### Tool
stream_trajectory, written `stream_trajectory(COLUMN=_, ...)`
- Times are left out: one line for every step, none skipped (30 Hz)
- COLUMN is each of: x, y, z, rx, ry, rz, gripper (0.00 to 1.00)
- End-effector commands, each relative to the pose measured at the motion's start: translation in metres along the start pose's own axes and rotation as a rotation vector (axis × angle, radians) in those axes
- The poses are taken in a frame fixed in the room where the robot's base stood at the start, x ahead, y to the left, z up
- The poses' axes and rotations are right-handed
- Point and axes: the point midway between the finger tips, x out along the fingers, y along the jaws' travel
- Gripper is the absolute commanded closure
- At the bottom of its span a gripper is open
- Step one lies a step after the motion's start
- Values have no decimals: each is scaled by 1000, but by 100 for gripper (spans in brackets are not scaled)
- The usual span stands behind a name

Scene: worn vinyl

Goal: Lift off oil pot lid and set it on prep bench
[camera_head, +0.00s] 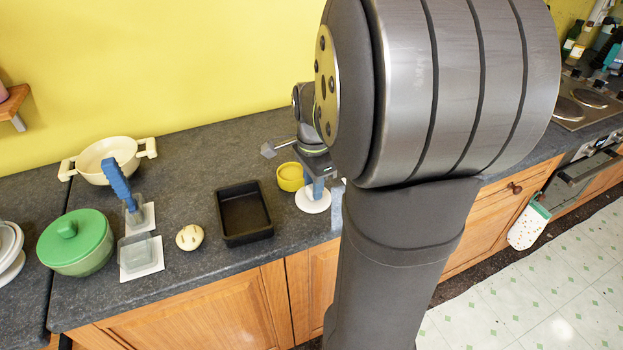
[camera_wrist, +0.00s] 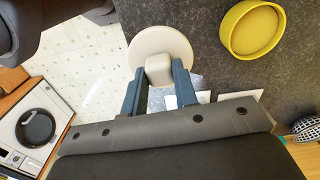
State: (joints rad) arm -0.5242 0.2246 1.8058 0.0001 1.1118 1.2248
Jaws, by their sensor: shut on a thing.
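A pale cream, round lid (camera_head: 312,202) with a block-like knob is at the counter's front edge in the head view. In the wrist view the lid (camera_wrist: 165,41) lies beyond my blue fingertips, partly over the counter edge with floor showing beside it. My gripper (camera_wrist: 159,80) is shut on the knob, one finger on each side; in the head view it (camera_head: 318,182) is partly hidden by my arm. An open yellow pot (camera_head: 290,177) stands just left of the lid; it also shows in the wrist view (camera_wrist: 229,32). I cannot tell whether the lid touches the dark grey counter (camera_head: 190,185).
A black tray (camera_head: 222,210) and a cream round item (camera_head: 190,237) are left of the lid. Further left are a glass box (camera_head: 140,252), a blue-handled tool (camera_head: 118,182), a green lidded pot (camera_head: 75,243) and a two-handled cream pot (camera_head: 107,155). Counter behind the tray is clear.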

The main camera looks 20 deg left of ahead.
Motion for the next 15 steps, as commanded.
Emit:
stream_trajectory(x=0, y=0, z=0, rx=0, ry=0, rz=0, gripper=100)
stream_trajectory(x=0, y=0, z=0, rx=0, ry=0, rz=0, gripper=100)
stream_trajectory(x=0, y=0, z=0, rx=1, ry=0, rz=0, gripper=100)
stream_trajectory(x=0, y=0, z=0, rx=1, ry=0, rz=-1, gripper=100)
stream_trajectory(x=0, y=0, z=0, rx=1, ry=0, rz=-1, gripper=100)
stream_trajectory(x=0, y=0, z=0, rx=1, ry=0, rz=-1, gripper=100)
stream_trajectory(x=0, y=0, z=0, rx=1, ry=0, rz=-1, gripper=100)
stream_trajectory(x=1, y=0, z=0, rx=1, ry=0, rz=0, gripper=100)
stream_trajectory(x=2, y=0, z=0, rx=1, ry=0, rz=0, gripper=100)
stream_trajectory(x=3, y=0, z=0, rx=1, ry=0, rz=0, gripper=100)
stream_trajectory(x=5, y=0, z=0, rx=1, ry=0, rz=0, gripper=100)
stream_trajectory(x=7, y=0, z=0, rx=2, ry=0, rz=0, gripper=100)
stream_trajectory(x=9, y=0, z=0, rx=2, ry=0, rz=0, gripper=100)
stream_trajectory(x=12, y=0, z=0, rx=2, ry=0, rz=1, gripper=100)
stream_trajectory(x=15, y=0, z=0, rx=2, ry=0, rz=1, gripper=100)
